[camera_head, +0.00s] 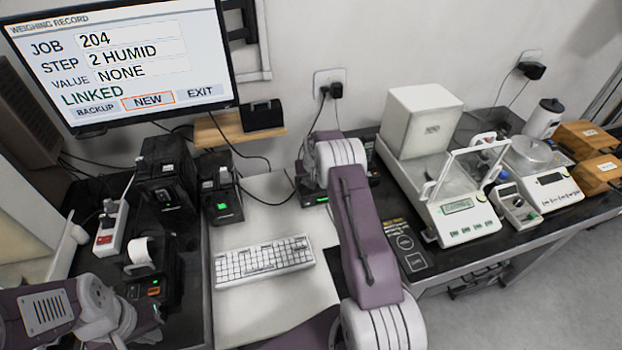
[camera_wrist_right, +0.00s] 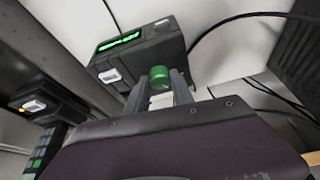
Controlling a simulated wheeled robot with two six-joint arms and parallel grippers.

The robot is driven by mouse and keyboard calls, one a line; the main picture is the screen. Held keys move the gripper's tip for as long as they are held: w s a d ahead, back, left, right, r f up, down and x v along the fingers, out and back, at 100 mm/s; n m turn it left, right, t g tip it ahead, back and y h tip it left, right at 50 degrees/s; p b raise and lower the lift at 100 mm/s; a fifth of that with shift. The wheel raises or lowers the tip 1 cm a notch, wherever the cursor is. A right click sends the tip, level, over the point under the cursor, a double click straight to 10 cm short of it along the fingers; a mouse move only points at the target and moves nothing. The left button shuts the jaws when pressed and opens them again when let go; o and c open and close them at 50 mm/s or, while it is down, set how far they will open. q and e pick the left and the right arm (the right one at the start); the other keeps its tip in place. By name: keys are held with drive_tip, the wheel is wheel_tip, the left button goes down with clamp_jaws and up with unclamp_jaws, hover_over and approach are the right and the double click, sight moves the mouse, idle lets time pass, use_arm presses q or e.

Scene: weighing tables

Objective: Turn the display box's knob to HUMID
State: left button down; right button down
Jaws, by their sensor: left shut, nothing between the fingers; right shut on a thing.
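The display box (camera_wrist_right: 150,52) is a dark box with a lit green display (camera_wrist_right: 120,41) and a pale button, seen in the right wrist view. Its display text is too small to read. In the head view my right arm hides most of it. A green knob (camera_wrist_right: 160,73) sits at the tips of my right gripper (camera_wrist_right: 161,82), which is shut on it. The knob's setting cannot be read. In the head view the right gripper is hidden behind its own arm. My left gripper (camera_head: 148,324) is shut and empty at the lower left, over the dark table.
A monitor (camera_head: 120,65) shows "STEP 2 HUMID", "VALUE NONE" and "LINKED". A keyboard (camera_head: 264,261) lies on the pale desk mat. A balance (camera_head: 455,205) with a glass shield stands on the right. Cables run behind the box.

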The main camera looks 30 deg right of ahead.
drive_tip(key=m+b, duration=0.1)
drive_tip(key=m+h+b, duration=0.1)
drive_tip(key=m, duration=0.1)
drive_tip(key=shift+w+a+f+g, duration=0.1)
drive_tip(key=shift+f+g, duration=0.1)
drive_tip(key=shift+g, duration=0.1)
drive_tip(key=shift+r+m+g+h+b, duration=0.2)
drive_tip(key=shift+m+g+h+b, duration=0.25)
drive_tip(key=shift+m+b, duration=1.1)
drive_tip(key=shift+a+m, duration=0.1)
drive_tip(key=shift+m, duration=0.15)
drive_tip(key=c, duration=1.1)
unclamp_jaws()
drive_tip(key=v, duration=0.9)
